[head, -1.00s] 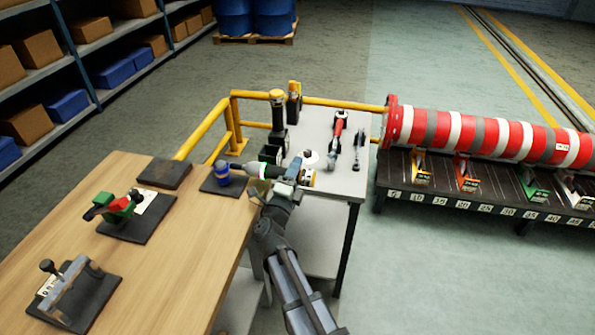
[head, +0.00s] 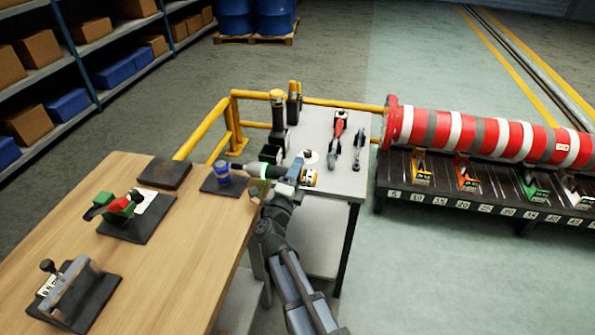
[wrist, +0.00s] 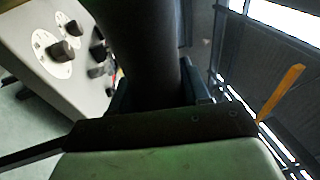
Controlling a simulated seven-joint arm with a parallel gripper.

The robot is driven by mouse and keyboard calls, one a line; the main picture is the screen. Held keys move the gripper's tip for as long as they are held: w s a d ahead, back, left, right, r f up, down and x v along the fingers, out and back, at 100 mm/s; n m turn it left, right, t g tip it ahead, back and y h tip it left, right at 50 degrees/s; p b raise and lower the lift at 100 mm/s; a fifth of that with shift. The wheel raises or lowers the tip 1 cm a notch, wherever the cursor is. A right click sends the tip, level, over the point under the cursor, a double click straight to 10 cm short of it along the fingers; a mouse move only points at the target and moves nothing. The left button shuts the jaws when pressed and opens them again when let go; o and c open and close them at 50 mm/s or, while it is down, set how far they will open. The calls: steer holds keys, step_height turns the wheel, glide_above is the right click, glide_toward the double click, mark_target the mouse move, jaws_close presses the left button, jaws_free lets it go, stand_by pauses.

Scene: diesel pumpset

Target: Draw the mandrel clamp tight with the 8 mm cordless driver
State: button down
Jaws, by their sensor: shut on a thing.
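My gripper (head: 291,172) is shut on a cordless driver (head: 309,179) with a yellow, black and white end. Its dark nose (head: 248,168) points left, level, over the bench's right edge. The nose tip is close to a small blue cylinder (head: 223,174) on a dark pad; whether they touch I cannot tell. In the wrist view a dark round body (wrist: 145,50) rises from between the jaws; the fingertips are hidden. A red and green clamp-like fixture (head: 118,206) and a grey fixture with a knobbed screw (head: 68,288) stand on the bench. I cannot tell which is the mandrel clamp.
The wooden bench (head: 190,245) has a bare dark pad (head: 164,172) at the back. A grey cart (head: 345,185) carries two upright yellow and black tools (head: 278,112), a red-handled tool (head: 338,135) and a grey tool (head: 358,150). A yellow rail (head: 205,130) runs behind.

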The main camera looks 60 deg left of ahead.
mark_target(314, 173)
steer(key=shift+s+a, duration=0.3)
steer(key=shift+a, duration=0.05)
stand_by(1.1)
steer(key=shift+d, duration=0.1)
stand_by(1.6)
steer(key=shift+w+d, duration=1.9)
steer(key=shift+w, duration=0.05)
